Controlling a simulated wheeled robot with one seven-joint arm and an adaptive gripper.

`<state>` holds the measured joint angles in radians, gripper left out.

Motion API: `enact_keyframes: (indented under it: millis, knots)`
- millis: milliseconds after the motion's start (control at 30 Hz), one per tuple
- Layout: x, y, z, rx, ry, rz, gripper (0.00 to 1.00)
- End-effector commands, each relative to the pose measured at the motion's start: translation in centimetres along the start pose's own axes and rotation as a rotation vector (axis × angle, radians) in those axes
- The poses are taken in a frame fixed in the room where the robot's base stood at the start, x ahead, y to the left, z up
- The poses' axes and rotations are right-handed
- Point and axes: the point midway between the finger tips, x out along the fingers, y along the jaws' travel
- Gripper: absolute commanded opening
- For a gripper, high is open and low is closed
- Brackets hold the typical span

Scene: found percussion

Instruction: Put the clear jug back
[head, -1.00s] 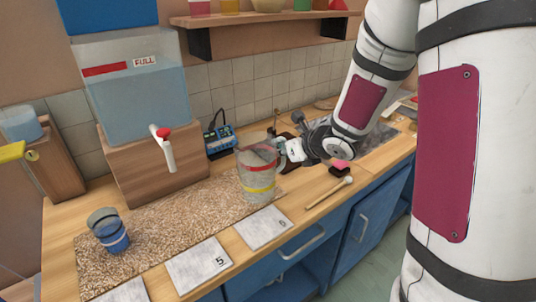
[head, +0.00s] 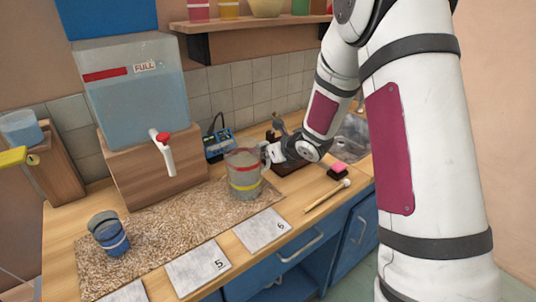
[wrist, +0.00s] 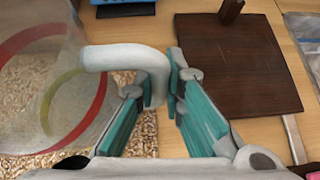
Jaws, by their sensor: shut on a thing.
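The clear jug (head: 243,175) has a yellow band low down and a red band near its rim. It stands upright at the right end of the speckled mat (head: 165,228) in the head view; I cannot tell whether its base touches the mat. My gripper (head: 268,153) is at the jug's right side, shut on its handle. In the wrist view the pale curved handle (wrist: 125,57) runs from the jug (wrist: 45,90) to between the teal fingers of my gripper (wrist: 164,95). The jug's far side is hidden.
A water tank (head: 140,100) with a red-topped tap (head: 163,145) is behind. Cards 5 (head: 198,266) and 6 (head: 262,231) lie in front. A mallet (head: 327,197) and dark board (wrist: 235,65) are to the right.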

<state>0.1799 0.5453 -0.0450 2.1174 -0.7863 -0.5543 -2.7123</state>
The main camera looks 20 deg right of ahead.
Motion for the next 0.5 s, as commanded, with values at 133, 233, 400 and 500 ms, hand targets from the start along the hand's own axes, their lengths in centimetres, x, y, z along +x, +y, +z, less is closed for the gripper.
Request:
enact_keyframes:
  millis: [133,233,400,500]
  knots:
    - [0.10,-0.01,-0.08,0.000,-0.001,0.000,0.00]
    - [0.15,0.00,-0.22,0.001,0.001,0.000,0.17]
    - [0.11,0.00,-0.18,0.001,0.000,0.000,0.30]
    - [0.11,0.00,-0.17,0.001,0.000,0.000,0.30]
